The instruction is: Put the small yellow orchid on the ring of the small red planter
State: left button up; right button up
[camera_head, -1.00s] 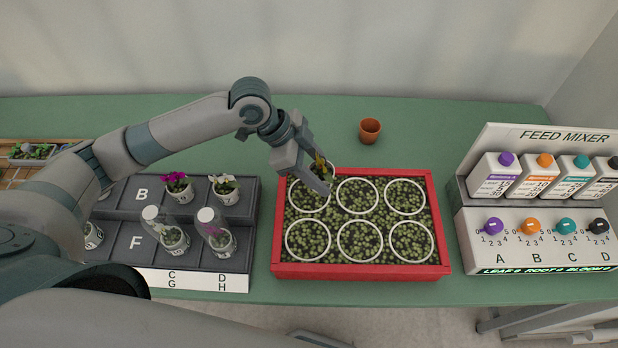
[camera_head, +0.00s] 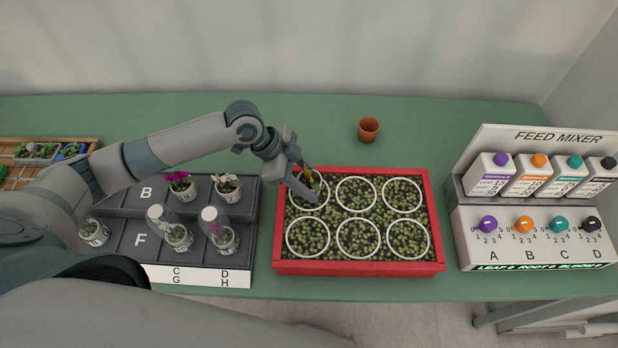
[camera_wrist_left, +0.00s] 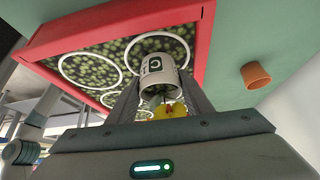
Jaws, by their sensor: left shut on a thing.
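My left gripper (camera_head: 301,188) is shut on the small yellow orchid (camera_head: 310,179) over the back left part of the red planter (camera_head: 352,268). In the left wrist view the orchid's white labelled pot (camera_wrist_left: 156,68) shows between the fingers (camera_wrist_left: 160,100), with a yellow bloom (camera_wrist_left: 172,111) near the palm. The planter (camera_wrist_left: 200,45) has several white rings on green growth. The back left ring (camera_head: 327,199) lies under the gripper and is partly hidden. I cannot tell whether the pot touches the growth. The right gripper is out of view.
A terracotta pot (camera_head: 368,130) stands behind the planter. A dark tray (camera_head: 130,215) with potted orchids, two under clear covers, is at the left. The feed mixer (camera_head: 530,232) is at the right. Green bench between planter and mixer is clear.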

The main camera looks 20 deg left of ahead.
pick_arm(q)
jog(key=shift+f, duration=0.15)
jog(key=shift+f, duration=0.15)
jog(key=o, duration=1.1)
jog(key=shift+o, duration=0.2)
jog(key=shift+a+r+b, duration=0.3)
jog(key=shift+r, duration=0.25)
jog(key=b+v, duration=0.3)
jog(key=v, duration=0.8)
